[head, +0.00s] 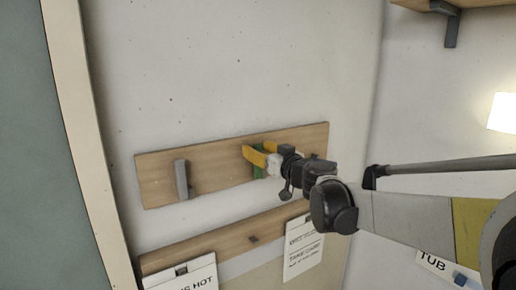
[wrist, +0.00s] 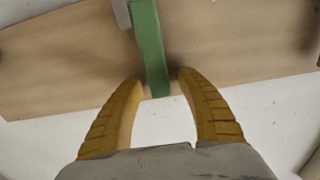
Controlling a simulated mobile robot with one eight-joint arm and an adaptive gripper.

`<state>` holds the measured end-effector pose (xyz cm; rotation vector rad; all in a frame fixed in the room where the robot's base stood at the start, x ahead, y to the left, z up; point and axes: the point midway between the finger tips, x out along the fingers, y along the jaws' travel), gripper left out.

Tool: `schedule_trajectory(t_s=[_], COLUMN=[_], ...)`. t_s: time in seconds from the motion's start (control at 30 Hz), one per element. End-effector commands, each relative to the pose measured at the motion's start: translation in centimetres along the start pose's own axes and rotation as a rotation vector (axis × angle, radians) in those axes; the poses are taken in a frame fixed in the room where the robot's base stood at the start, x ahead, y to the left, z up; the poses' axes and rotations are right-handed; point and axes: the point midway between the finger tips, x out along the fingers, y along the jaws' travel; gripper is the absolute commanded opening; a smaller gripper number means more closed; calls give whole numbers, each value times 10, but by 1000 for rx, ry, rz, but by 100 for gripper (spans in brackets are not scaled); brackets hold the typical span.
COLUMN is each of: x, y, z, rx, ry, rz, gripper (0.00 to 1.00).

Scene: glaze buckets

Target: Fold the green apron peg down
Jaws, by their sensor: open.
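The green apron peg (head: 258,171) is on a wooden board (head: 219,178) on the wall, mostly hidden by my gripper in the head view. In the wrist view the green peg (wrist: 149,48) runs down from the top edge, and its lower end lies between my two yellow fingertips. My gripper (wrist: 158,80) is open, with a finger on each side of the peg's end and small gaps visible. Whether a finger touches the peg is unclear.
A grey peg (head: 182,180) is on the board's left part. A lower wooden rail (head: 225,239) carries white signs (head: 302,247). A shelf bracket (head: 451,27) and a lit lamp (head: 503,113) are at the right. The wall above the board is clear.

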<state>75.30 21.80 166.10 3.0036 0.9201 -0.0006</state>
Motion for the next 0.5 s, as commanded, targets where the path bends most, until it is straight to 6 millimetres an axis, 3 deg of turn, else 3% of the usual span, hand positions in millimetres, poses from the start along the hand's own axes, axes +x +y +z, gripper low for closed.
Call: schedule_trajectory(t_s=[0.17, 0.3, 0.5], x=[0, 0, 0], y=[0, 0, 0], z=[0, 0, 0], rx=[0, 0, 0], ry=[0, 0, 0], rz=[0, 0, 0], gripper=[44, 1, 0])
